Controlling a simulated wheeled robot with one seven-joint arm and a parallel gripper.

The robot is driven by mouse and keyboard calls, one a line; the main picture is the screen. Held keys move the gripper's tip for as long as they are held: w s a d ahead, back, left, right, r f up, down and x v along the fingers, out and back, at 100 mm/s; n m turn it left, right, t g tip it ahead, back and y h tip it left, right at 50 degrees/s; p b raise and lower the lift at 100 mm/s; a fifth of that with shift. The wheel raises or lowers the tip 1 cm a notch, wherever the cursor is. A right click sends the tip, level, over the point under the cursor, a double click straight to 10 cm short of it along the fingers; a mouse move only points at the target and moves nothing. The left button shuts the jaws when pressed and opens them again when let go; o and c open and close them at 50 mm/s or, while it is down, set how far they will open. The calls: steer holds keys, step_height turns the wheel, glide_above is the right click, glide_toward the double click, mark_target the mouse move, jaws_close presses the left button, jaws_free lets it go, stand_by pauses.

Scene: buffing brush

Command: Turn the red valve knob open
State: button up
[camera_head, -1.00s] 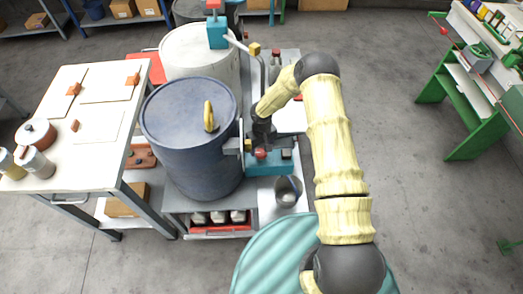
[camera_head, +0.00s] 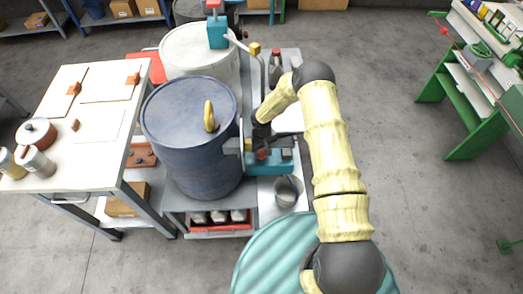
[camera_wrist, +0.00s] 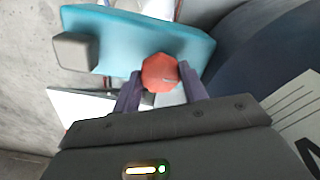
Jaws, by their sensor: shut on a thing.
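The red valve knob (camera_wrist: 160,73) is a small faceted knob in front of a teal block (camera_wrist: 120,38) in the wrist view. My gripper (camera_wrist: 161,76) has one purple-grey finger on each side of it and is shut on it. In the head view the knob (camera_head: 262,155) shows small on the teal block (camera_head: 262,168), to the right of the blue drum (camera_head: 190,145). My gripper comes down on it from above and hides part of it. I cannot tell how far the knob is turned.
The blue drum stands close to the left of my gripper, with a yellow handle (camera_head: 209,116) on its lid. A grey cup (camera_head: 286,192) stands just right and in front of the block. A white table (camera_head: 90,120) is at the left. Open floor lies to the right.

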steer(key=shift+n, duration=0.4)
steer(key=n+b, duration=0.2)
steer(key=n, duration=0.1)
steer(key=shift+d+f, duration=0.1)
steer(key=n+b, duration=0.1)
steer(key=n, duration=0.3)
steer(key=shift+n, duration=0.4)
steer(key=n+b, duration=0.1)
steer(key=n, duration=0.8)
steer(key=shift+w, duration=0.1)
steer(key=shift+n, duration=0.3)
steer(key=o, duration=1)
steer(key=shift+c, duration=0.2)
